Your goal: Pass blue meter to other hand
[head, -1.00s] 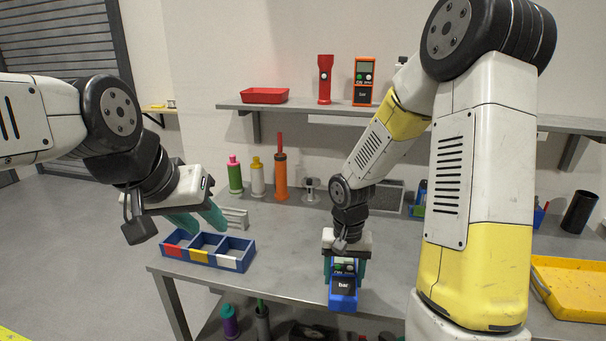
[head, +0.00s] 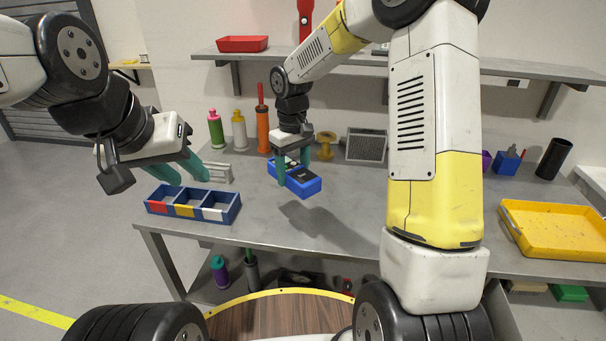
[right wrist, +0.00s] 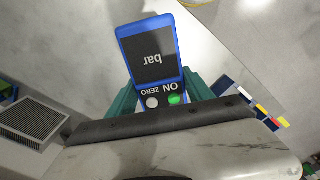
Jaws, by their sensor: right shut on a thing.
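The blue meter (head: 301,181) has a dark screen marked "bar". My right gripper (head: 293,167) is shut on it and holds it above the table, with its shadow on the tabletop below. In the right wrist view the meter (right wrist: 152,52) shows its screen, the ON and ZERO labels and a white and a green button between the teal fingers. My left gripper (head: 192,180) is open and empty, over the three-part blue bin, to the left of the meter and apart from it.
The blue bin (head: 193,216) has red, yellow and white labels. A yellow tray (head: 560,230) is at right. The table (head: 330,235) is clear in front of the meter.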

